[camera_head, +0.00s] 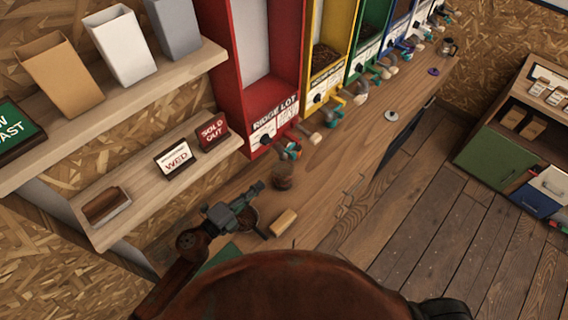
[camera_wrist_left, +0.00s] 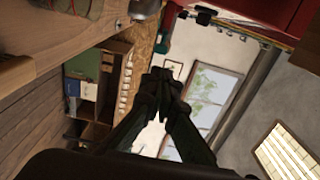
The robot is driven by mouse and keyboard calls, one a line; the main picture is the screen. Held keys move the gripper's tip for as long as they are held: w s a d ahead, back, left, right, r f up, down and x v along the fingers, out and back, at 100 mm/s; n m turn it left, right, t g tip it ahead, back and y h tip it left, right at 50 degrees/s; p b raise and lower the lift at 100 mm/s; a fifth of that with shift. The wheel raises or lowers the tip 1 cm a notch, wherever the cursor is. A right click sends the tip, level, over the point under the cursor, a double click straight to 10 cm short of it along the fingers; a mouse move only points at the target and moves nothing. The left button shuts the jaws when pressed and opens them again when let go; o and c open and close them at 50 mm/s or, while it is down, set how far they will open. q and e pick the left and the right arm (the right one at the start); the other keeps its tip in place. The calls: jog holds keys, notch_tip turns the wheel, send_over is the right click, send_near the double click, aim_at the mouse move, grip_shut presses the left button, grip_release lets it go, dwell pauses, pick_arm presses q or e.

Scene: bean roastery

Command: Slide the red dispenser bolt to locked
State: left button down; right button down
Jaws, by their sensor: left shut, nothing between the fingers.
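The red dispenser (camera_head: 233,95) labelled "RIDGE LOT" stands above the counter, left of the yellow one. Small teal and pale handles (camera_head: 292,150) stick out at its lower front; I cannot make out the bolt or its position in the head view. In the left wrist view the red dispenser's underside (camera_wrist_left: 285,14) is at the upper right, with a dark metal fitting (camera_wrist_left: 205,15) along it. My left gripper (camera_head: 257,188) is shut and empty, below and left of the dispenser front, apart from it. Its closed fingers show in the left wrist view (camera_wrist_left: 165,78). My right gripper is not in view.
A tan block (camera_head: 284,222) lies nearer. A wall shelf (camera_head: 160,190) with "WED" (camera_head: 173,158) and "SOLD OUT" (camera_head: 213,131) signs is left of the gripper. More coloured dispensers continue right.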

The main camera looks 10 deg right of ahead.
aim_at(291, 158)
pick_arm(q)
jog(key=p+x, duration=0.2)
jog(key=x, duration=1.1)
jog(key=shift+s+p, duration=0.1)
jog(key=shift+p, duration=0.25)
